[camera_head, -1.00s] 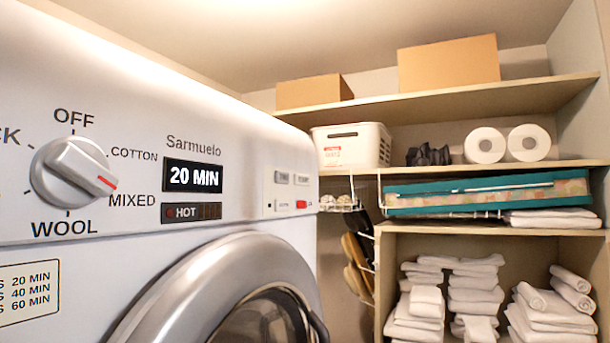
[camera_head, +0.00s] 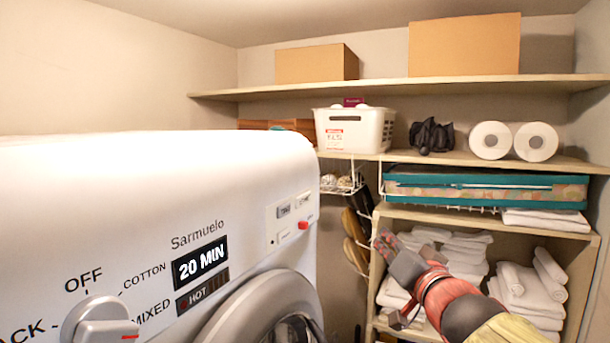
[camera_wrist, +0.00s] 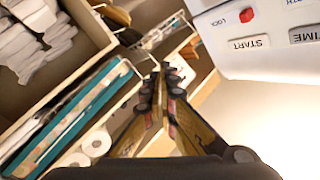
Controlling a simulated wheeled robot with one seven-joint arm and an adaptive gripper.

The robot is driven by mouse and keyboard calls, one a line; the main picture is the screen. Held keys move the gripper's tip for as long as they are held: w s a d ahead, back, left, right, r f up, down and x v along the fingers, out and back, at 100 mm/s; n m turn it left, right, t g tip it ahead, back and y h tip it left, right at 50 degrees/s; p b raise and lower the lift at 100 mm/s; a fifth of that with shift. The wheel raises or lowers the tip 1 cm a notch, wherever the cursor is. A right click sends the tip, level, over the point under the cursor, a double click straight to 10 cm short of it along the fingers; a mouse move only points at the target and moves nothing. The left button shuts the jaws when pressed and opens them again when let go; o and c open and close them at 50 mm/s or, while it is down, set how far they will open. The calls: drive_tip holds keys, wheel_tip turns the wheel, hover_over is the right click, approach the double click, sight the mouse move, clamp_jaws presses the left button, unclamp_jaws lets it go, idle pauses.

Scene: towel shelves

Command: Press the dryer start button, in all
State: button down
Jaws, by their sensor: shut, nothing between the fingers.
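The white dryer (camera_head: 150,165) fills the left of the head view. Its display (camera_head: 200,262) reads 20 MIN, and HOT shows below it. The start button (camera_head: 285,236) is a small pale button on the panel at the dryer's right end, beside a red lock switch (camera_head: 304,224). In the wrist view the START button (camera_wrist: 250,43) reads upside down at the upper right, near the red lock switch (camera_wrist: 247,15). My gripper (camera_head: 385,243) is shut and empty, right of the panel and apart from it. Its fingertips (camera_wrist: 163,70) also show in the wrist view, left of the button.
Shelves behind hold folded towels (camera_head: 525,290), a teal case (camera_head: 485,187), paper rolls (camera_head: 490,140), a white basket (camera_head: 355,130) and cardboard boxes (camera_head: 464,45). Hanging brushes (camera_head: 355,240) and a wire rack (camera_head: 342,180) lie between dryer and shelves.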

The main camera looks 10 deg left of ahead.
sight(303, 200)
drive_tip(key=w+a+r+n+y+p, duration=0.1)
drive_tip(key=w+a+r+y+p, duration=0.1)
drive_tip(key=a+r, duration=0.3)
wheel_tip(303, 200, up, 2)
drive_tip(key=shift+r+y+p, duration=0.2)
drive_tip(key=shift+y+p, duration=0.2)
drive_tip(key=shift+y, duration=0.3)
drive_tip(key=shift+a, duration=0.15)
drive_tip(key=w+a+b, duration=0.3)
drive_tip(key=a+b, duration=0.3)
drive_tip(key=a, duration=0.2)
drive_tip(key=shift+a+b, duration=0.15)
drive_tip(key=shift+b, duration=0.15)
idle(0.6)
drive_tip(key=shift+w+a, duration=0.1)
drive_tip(key=shift+a, duration=0.2)
